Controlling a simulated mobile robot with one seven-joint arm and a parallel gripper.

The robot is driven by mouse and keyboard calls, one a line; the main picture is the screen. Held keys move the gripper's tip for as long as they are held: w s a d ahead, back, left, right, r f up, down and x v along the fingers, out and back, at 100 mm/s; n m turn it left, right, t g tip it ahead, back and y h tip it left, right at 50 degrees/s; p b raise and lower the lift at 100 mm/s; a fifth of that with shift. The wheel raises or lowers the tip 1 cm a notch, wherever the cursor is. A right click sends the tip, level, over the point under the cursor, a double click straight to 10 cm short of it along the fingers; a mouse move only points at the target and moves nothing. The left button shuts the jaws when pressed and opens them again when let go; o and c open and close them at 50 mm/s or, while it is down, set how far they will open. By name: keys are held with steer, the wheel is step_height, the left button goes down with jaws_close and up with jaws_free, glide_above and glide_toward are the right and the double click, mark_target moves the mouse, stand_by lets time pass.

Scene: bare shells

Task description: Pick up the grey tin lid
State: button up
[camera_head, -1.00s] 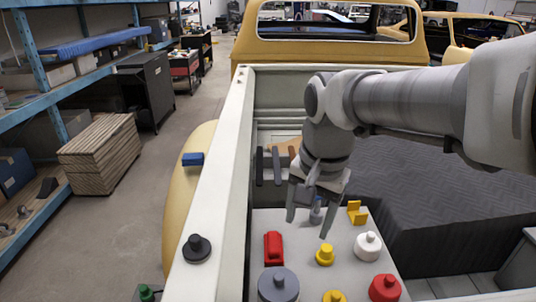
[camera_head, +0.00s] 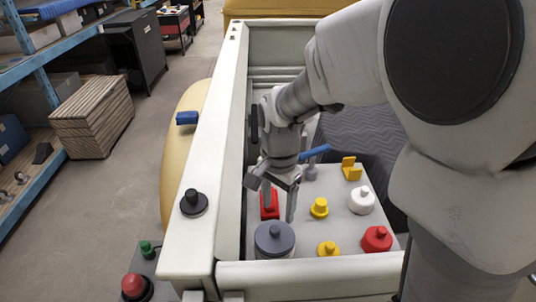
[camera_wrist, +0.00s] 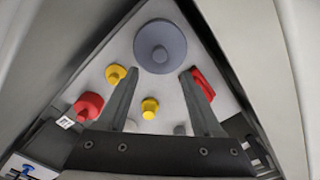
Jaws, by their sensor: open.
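The grey tin lid (camera_head: 275,236) is a wide round disc with a raised knob. It sits on a pale tin at the front left of the light grey panel. It also shows in the wrist view (camera_wrist: 160,48), top centre, seen from above. My gripper (camera_head: 279,207) is open and points down, above and behind the lid in the head view. In the wrist view my gripper (camera_wrist: 159,72) has its two fingertips apart near the lower edge of the lid. Nothing is between the fingers at their tips. The height gap to the lid cannot be told.
A red block (camera_head: 269,206) stands close behind the lid. Yellow knobs (camera_head: 319,208) (camera_head: 328,248), a red knob (camera_head: 376,238) and a white knob (camera_head: 361,201) stand to the right. The truck bed's white side rail (camera_head: 217,150) runs along the left, carrying a black knob (camera_head: 193,203).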

mark_target(275, 228)
steer(key=shift+s+a+f, duration=0.1)
steer(key=shift+f, duration=0.95)
steer(key=shift+s+a+f, duration=0.1)
steer(key=shift+s+f, duration=0.05)
steer(key=shift+f, duration=0.9)
steer(key=shift+s+a+f, duration=0.1)
steer(key=shift+f, duration=0.95)
jaws_close()
